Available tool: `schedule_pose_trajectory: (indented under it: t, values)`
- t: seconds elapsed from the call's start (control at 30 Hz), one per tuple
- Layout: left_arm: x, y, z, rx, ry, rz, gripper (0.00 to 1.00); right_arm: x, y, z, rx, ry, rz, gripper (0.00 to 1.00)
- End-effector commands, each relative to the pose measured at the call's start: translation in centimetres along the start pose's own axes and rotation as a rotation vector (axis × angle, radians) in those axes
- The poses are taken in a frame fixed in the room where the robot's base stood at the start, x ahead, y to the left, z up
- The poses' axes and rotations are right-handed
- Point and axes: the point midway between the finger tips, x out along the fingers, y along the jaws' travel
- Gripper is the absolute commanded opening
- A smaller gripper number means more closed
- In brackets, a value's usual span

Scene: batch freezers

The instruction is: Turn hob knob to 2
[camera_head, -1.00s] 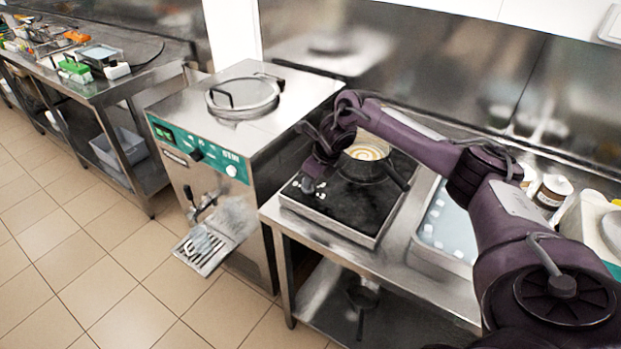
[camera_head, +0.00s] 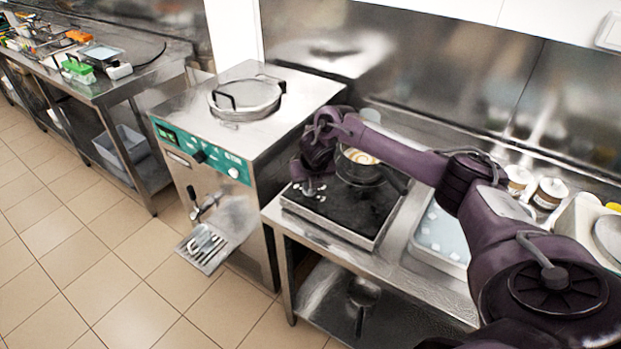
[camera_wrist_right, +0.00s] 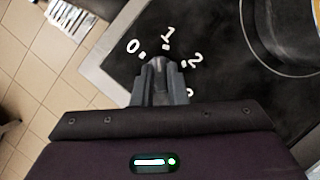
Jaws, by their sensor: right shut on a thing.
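The black hob (camera_head: 342,214) sits on the steel table and also shows in the wrist view (camera_wrist_right: 215,70). White marks 0, 1 and 2 are printed in an arc on it; part of another mark shows below the 2. My right gripper (camera_head: 310,189) is over the hob's front left corner. In the wrist view its fingers (camera_wrist_right: 159,75) are shut on the hob knob at the centre of the arc, pointing near the 1. The fingers hide most of the knob, so its exact setting cannot be read. My left gripper is not in view.
A dark pot (camera_head: 358,172) with pale contents stands on the hob behind my gripper, its handle toward the right. A steel batch freezer (camera_head: 213,150) stands to the left. A tray (camera_head: 440,238) and jars (camera_head: 550,192) are to the right.

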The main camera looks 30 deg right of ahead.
Motion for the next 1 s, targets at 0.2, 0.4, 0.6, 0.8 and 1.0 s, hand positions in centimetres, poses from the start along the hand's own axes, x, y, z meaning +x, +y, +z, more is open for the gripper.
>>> schedule_pose_trajectory:
  t: [0.2,0.4,0.6,0.8,1.0]
  values:
    - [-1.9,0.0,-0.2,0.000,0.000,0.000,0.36,-0.4,0.2,0.3,0.194,-0.002,-0.078,0.00]
    - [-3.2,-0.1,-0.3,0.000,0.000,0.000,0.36,-0.4,0.3,0.3,0.370,-0.002,-0.152,0.00]
    - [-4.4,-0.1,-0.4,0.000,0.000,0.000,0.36,-0.4,0.5,0.4,0.546,-0.002,-0.222,0.00]
    - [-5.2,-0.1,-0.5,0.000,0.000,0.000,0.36,-0.2,0.6,0.4,0.723,-0.001,-0.296,0.00]
    - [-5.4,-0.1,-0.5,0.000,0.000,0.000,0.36,-0.1,0.7,0.5,0.894,-0.001,-0.366,0.00]
